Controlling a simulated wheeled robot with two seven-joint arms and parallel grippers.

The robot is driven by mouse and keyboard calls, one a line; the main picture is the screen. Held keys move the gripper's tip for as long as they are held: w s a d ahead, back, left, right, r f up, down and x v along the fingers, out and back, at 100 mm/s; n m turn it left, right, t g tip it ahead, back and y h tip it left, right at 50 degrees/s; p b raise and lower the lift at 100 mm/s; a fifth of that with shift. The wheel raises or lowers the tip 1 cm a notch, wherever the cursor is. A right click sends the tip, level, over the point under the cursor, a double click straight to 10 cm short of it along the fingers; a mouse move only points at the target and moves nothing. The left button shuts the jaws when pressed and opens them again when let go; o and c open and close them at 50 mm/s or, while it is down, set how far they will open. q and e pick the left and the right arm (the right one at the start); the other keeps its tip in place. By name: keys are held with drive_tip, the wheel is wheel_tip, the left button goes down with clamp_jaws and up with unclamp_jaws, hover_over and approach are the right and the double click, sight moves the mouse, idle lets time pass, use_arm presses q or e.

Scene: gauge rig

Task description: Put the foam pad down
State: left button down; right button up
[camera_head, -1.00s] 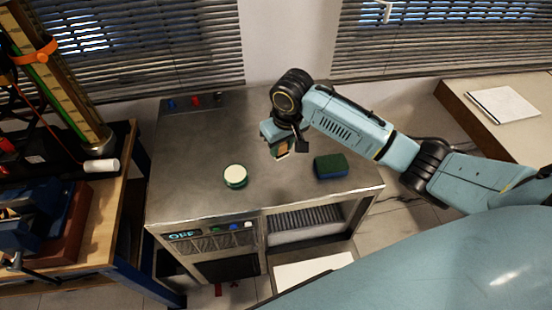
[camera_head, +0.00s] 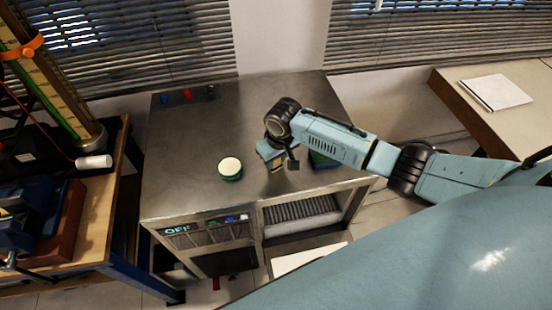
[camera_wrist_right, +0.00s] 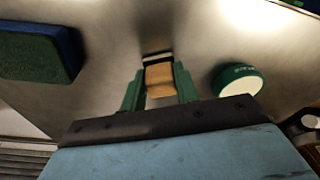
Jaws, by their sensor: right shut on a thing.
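My right gripper (camera_head: 276,165) is over the metal bench top, shut on a small tan block, which I take as the foam pad (camera_head: 278,169). In the right wrist view, the pad (camera_wrist_right: 159,80) sits between the two green fingers (camera_wrist_right: 157,84), with a dark and pale band at its far end. I cannot tell whether the pad touches the top or hangs just above it. My left gripper is not in view.
A round green tin with a white lid (camera_head: 230,168) stands left of the gripper. A green and blue block (camera_head: 322,161) lies just right, partly hidden by my arm; it shows in the wrist view (camera_wrist_right: 38,52).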

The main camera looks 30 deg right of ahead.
drive_tip(key=shift+f, duration=0.15)
drive_tip(key=o, duration=0.9)
drive_tip(key=r, duration=0.4)
drive_tip(key=s+r+p, duration=0.1)
drive_tip(key=r, duration=0.7)
drive_tip(key=shift+s+d+r, duration=0.15)
drive_tip(key=shift+s, duration=0.25)
